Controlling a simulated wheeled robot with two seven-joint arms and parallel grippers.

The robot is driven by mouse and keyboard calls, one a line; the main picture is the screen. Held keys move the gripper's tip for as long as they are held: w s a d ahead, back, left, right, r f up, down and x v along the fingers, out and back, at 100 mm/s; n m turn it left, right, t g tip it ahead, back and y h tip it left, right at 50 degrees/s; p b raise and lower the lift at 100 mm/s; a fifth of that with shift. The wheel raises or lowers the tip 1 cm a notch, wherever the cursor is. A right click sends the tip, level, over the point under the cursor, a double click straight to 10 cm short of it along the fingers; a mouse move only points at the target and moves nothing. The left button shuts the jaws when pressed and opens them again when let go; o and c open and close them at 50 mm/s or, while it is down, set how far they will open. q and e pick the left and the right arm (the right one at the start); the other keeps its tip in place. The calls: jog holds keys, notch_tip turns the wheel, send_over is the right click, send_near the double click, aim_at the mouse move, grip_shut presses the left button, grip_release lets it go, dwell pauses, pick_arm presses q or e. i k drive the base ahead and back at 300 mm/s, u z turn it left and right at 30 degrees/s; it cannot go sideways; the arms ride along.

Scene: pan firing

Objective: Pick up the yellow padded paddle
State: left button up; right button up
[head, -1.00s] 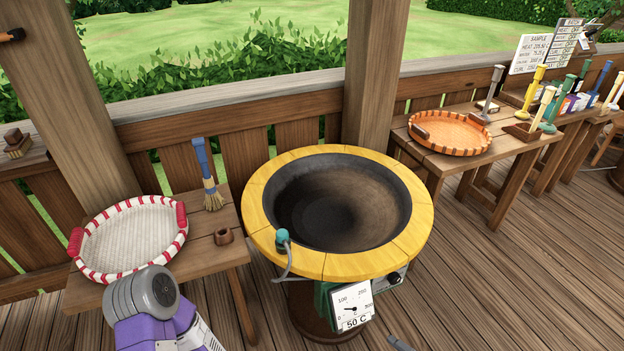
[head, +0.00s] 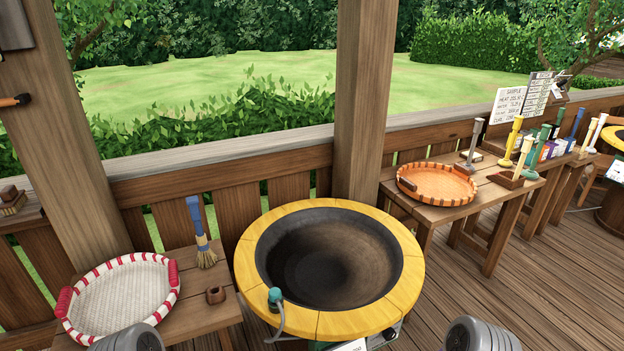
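The yellow padded paddle (head: 514,138) stands upright on the wooden table at the right, its pad end down on the tabletop. A grey-handled tool stands to its left and a cream-handled one to its right. Only rounded grey parts of my two arms show at the bottom edge, one left of the pan and one right of it. Both grippers are out of the picture, so I see no fingers. Nothing touches the paddle except the table under it.
A large dark pan (head: 330,262) with a yellow rim stands in front. A white basket (head: 66,300) with red grips and a blue-handled brush (head: 196,225) are on the left table. An orange tray (head: 410,190) lies on the right table (head: 452,210). Open deck floor lies at the lower right.

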aim_at(505, 162)
jog(key=z, duration=1.3)
